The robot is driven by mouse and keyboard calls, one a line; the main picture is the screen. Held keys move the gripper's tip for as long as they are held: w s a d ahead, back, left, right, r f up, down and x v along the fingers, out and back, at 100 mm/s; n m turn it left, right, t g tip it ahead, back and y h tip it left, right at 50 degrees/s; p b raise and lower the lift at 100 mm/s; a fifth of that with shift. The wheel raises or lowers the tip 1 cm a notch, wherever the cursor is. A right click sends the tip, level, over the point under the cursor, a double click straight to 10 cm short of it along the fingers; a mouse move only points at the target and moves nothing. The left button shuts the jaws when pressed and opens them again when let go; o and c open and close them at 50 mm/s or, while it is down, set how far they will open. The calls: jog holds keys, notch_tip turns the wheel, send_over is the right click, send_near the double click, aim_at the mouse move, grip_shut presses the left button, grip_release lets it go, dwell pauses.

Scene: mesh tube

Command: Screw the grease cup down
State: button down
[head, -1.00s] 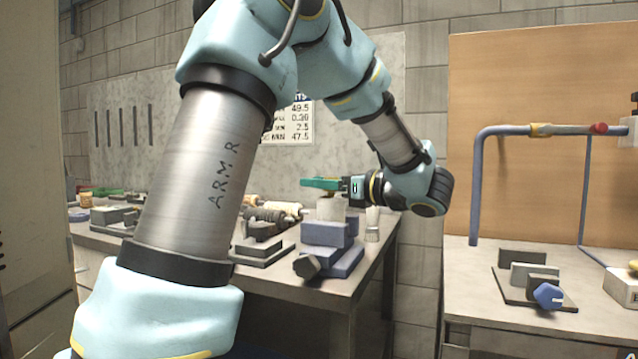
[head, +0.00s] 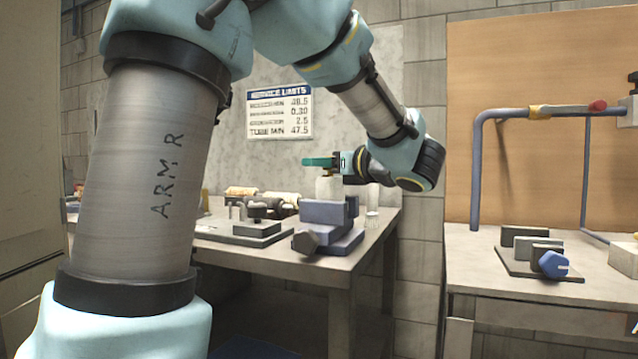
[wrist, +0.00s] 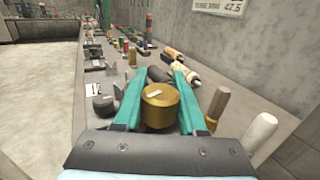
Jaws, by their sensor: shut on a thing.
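My gripper (head: 322,162) is at the top of a pale cylindrical body (head: 329,188) that stands on a blue-grey block fixture (head: 325,213) on the left bench. In the wrist view a round brass cap, the grease cup (wrist: 160,105), sits between the two green fingers (wrist: 158,88). The fingers are shut on its sides. A small pale mark shows on its flat top. In the head view the fingers hide the cup, and its thread cannot be seen.
Several rollers and dark blocks (head: 262,230) lie left of the fixture. A wooden handle (wrist: 216,108) and a white rod end (wrist: 262,130) stand close on the right in the wrist view. A second bench (head: 480,255) with a blue pipe (head: 477,180) stands at the right.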

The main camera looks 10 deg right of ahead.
jog(key=d+m+h+b, duration=0.1)
jog(key=m+h+b, duration=0.2)
jog(key=h+b, duration=0.2)
jog(key=d+m+t+h+b, duration=0.1)
jog(key=m+h+b, duration=0.3)
jog(key=h+b, duration=0.2)
jog(key=m+h+b, duration=0.4)
jog(key=h+b, duration=0.1)
jog(key=shift+w+d+f+t+h+b, duration=0.15)
jog(key=shift+d+t+h+b, duration=0.15)
jog(key=shift+d+b, duration=0.1)
jog(key=shift+d+m+h+b, duration=0.1)
jog(key=shift+m+h+b, duration=0.2)
jog(key=shift+h, duration=0.1)
jog(key=shift+d+m+g+h+b, duration=0.2)
jog(key=shift+m+g+h+b, duration=0.75)
jog(key=shift+h, duration=0.55)
